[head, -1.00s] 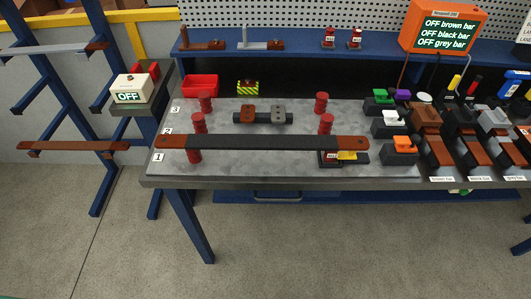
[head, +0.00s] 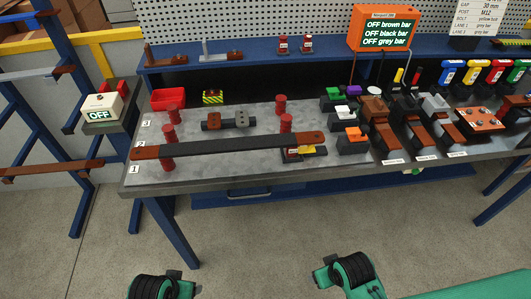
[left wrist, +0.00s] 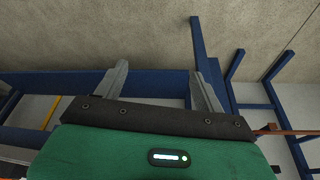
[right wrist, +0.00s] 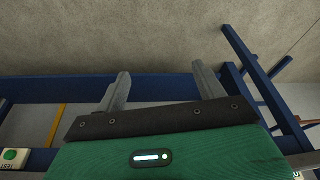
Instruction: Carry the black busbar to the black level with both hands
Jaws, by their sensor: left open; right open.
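The black busbar (head: 230,148) is a long flat bar with a black middle and copper-brown ends.
A rack (head: 60,110) holding other bars stands left of the table, beside a box reading OFF (head: 100,105). Blocks with coloured tops (head: 352,134) fill the right side. An orange display (head: 385,28) stands on the back shelf. The floor before the table is clear.

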